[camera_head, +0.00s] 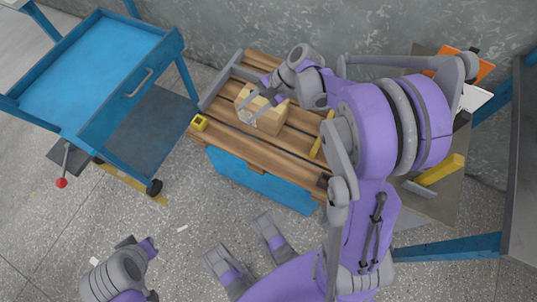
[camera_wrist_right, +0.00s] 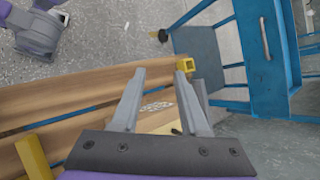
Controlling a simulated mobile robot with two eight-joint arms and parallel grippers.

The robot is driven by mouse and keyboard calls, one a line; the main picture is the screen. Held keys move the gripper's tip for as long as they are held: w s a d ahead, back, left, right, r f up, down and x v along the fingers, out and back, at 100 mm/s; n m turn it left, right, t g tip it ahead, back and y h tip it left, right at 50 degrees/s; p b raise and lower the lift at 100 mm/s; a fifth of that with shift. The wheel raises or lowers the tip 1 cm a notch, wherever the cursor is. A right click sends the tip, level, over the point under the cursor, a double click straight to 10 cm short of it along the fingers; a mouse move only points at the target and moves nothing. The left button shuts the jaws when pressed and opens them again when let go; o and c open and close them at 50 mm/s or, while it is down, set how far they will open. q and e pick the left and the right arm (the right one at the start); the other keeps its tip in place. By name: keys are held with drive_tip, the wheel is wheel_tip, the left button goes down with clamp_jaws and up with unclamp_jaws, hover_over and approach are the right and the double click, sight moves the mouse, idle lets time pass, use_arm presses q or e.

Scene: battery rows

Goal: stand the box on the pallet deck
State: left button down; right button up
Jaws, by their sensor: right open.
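A tan cardboard-coloured box (camera_head: 270,122) rests on the slatted wooden pallet deck (camera_head: 290,150), its longer side lying along the deck. Part of it is hidden by my right gripper (camera_head: 257,108), which is open with its grey fingers over the box's left part. In the right wrist view the open fingers of my right gripper (camera_wrist_right: 161,75) show apart. A pale surface of the box (camera_wrist_right: 158,122) shows low between them, partly hidden by the gripper body. Contact between fingers and box cannot be told. My left arm is partly in the head view at lower left; its fingers do not show.
Yellow blocks stand on the deck's left corner (camera_head: 199,123) and right part (camera_head: 322,135). A grey rail (camera_head: 220,87) runs along its left end. A blue cart (camera_head: 95,70) stands at left. Floor in front is mostly clear.

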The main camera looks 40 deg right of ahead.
drive_tip(key=s+a+n+h, duration=0.2)
drive_tip(key=s+n+h, duration=0.2)
drive_tip(key=s+n, duration=0.3)
drive_tip(key=s+a+r+n+t+h, duration=0.1)
drive_tip(key=s+a+n+h, duration=0.2)
drive_tip(key=s+n, duration=0.5)
drive_tip(key=shift+s+a+r+h, duration=0.3)
drive_tip(key=shift+s+h, duration=0.2)
drive_tip(key=shift+s, duration=0.55)
use_arm(q)
wheel_tip(320, 180, up, 18)
drive_tip(key=w+p, duration=0.1)
drive_tip(key=p, duration=1.5)
drive_tip(key=shift+w+t, duration=0.3)
drive_tip(key=shift+t, duration=0.1)
use_arm(e)
wheel_tip(320, 180, up, 18)
drive_tip(key=w+t, duration=0.1)
drive_tip(key=shift+w+f, duration=0.15)
drive_tip(key=shift+w, duration=0.15)
use_arm(q)
drive_tip(key=shift+f, duration=0.1)
